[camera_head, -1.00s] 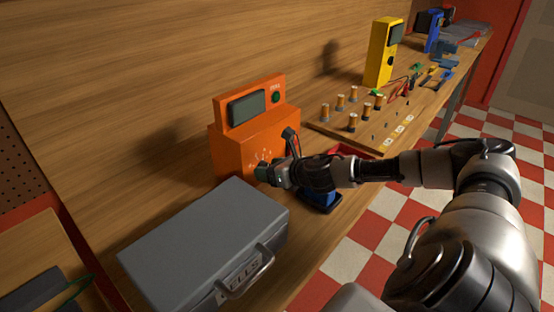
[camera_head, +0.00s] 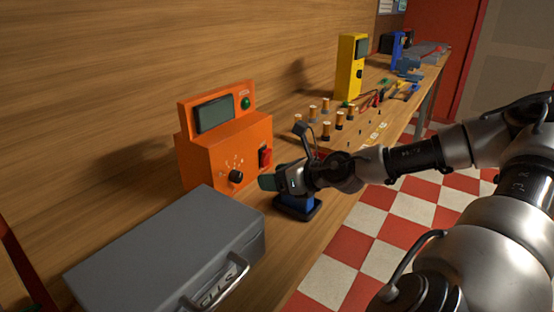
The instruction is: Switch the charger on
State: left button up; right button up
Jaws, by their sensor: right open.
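The orange charger (camera_head: 207,152) stands on the bench against the wooden wall, at the centre left. It has a dark screen (camera_head: 214,114), a green button or lamp (camera_head: 245,103) at the top right, a black dial (camera_head: 235,177) on the front and a red switch (camera_head: 265,157) on the right of the front. My right gripper (camera_head: 268,183) is open, in front of the charger and just below the red switch, apart from it as far as I can see. Whether the switch is on or off is too small to tell. My left gripper is not in view.
A closed grey case (camera_head: 165,255) with a handle stands in front of the charger. A blue block on a dark base (camera_head: 297,205) is below my right gripper. Behind are several upright cells (camera_head: 325,130) and a yellow device (camera_head: 350,68). Bare bench lies left of the charger.

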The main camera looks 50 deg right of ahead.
aim_at(265, 161)
jog(key=k+l, duration=0.1)
jog(key=k, duration=0.4)
jog(key=k+l, duration=0.1)
jog(key=k, duration=0.4)
